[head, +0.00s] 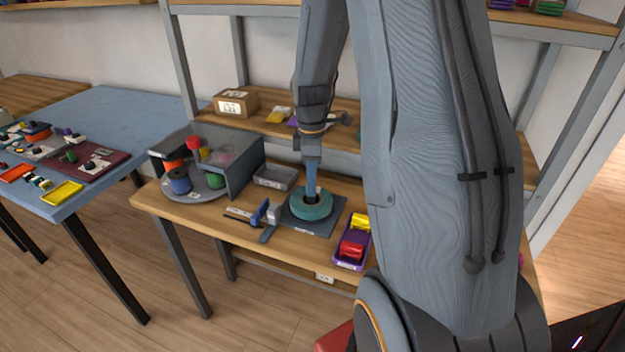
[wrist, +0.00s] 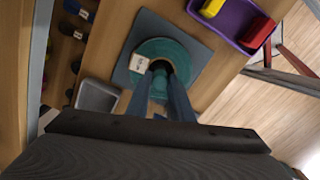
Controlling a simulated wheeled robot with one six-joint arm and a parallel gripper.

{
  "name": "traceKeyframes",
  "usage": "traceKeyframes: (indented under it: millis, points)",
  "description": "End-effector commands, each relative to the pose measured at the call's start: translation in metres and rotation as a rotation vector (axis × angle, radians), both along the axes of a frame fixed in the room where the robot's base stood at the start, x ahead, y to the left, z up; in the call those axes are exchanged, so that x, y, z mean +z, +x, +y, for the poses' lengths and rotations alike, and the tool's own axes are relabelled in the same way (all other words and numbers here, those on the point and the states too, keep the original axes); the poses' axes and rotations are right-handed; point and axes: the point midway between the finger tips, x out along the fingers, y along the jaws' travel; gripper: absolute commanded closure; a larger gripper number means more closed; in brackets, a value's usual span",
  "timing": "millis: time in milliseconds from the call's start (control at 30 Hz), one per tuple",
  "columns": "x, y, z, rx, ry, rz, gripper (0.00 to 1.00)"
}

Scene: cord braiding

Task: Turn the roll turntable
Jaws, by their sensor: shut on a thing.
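The roll turntable (head: 213,196) is a grey round plate in and before an open grey housing (head: 245,165) at the left of the bench. Blue, orange, red, yellow and green rolls stand on it, partly hidden by the housing. My gripper (head: 311,194) is well to its right, pointing down at the middle of a teal ring-shaped disc (head: 318,211) on a dark square plate (head: 322,229). In the wrist view, my gripper (wrist: 160,70) is shut at the centre of the teal disc (wrist: 185,55), on a teal part there. The exact contact is partly hidden.
A blue clamp-like fixture (head: 262,214) stands between turntable and disc. A grey tray (head: 276,178) lies behind it. A purple tray (head: 350,264) with red and yellow pieces is at the right. A blue table (head: 100,105) with coloured parts stands left. My arm hides the bench's right end.

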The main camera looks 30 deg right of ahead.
Motion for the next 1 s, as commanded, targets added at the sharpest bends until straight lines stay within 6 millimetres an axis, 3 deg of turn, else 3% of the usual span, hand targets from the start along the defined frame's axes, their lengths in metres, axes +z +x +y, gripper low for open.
traceKeyframes:
  millis: [1000]
  points:
    - [0.0023,0.0023,0.0004,-0.481,-0.001,-0.007,1.0]
